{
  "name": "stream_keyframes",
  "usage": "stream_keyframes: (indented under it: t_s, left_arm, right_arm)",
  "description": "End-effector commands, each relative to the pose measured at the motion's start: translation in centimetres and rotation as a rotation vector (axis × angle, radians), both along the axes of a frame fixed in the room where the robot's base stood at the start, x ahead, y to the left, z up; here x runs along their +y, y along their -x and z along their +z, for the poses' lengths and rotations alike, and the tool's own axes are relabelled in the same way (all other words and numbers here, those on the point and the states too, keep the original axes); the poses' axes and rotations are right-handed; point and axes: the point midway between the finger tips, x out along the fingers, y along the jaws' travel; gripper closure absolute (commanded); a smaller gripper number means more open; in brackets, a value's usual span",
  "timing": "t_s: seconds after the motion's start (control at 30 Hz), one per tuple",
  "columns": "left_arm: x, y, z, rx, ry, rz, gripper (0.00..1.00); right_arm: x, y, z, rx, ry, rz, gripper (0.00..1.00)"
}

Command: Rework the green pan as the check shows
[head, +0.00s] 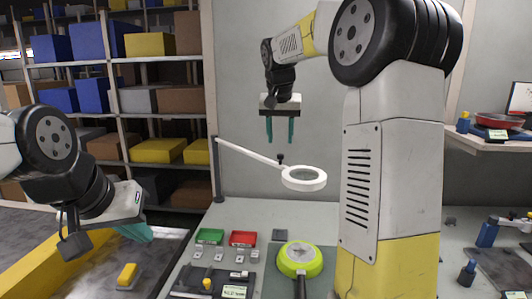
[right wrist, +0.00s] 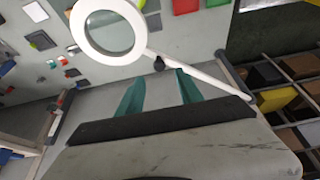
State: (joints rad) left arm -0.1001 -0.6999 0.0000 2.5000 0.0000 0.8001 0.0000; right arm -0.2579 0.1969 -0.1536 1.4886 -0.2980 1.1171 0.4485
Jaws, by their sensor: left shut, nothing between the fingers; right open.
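The green pan (head: 300,258) lies on the workbench in the head view, its dark handle toward the front. It looks yellow-green with a paler round center; fine marks on it are too small to tell. My right gripper (head: 280,130) hangs high above the bench, open and empty, fingers pointing down. Its fingers also show in the right wrist view (right wrist: 158,88). My left gripper (head: 136,232) is at the left, shut and empty, away from the pan.
A white ring magnifier (head: 303,178) on an arm stands between my right gripper and the bench. A green tray (head: 209,236) and a red tray (head: 243,239) lie left of the pan. A yellow-topped block (head: 127,273) is below my left gripper. A red pan (head: 499,120) sits on a right shelf.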

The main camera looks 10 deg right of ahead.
Motion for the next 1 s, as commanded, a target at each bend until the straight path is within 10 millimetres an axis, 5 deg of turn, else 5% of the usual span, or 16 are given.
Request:
stream_keyframes:
  t_s: [0.33,0.73,1.0]
  left_arm:
    - [0.0,0.0,0.0,0.0,0.0,0.0,1.0]
    - [0.0,0.0,0.0,0.0,0.0,0.0,1.0]
    - [0.0,0.0,0.0,0.0,0.0,0.0,1.0]
  right_arm:
    - [-0.6,-1.9,-5.0,0.003,0.0,0.001,0.57]
    - [-0.7,-2.3,-6.0,0.001,-0.001,0.001,0.57]
    - [-0.7,-2.3,-6.0,0.001,0.0,0.002,1.0]
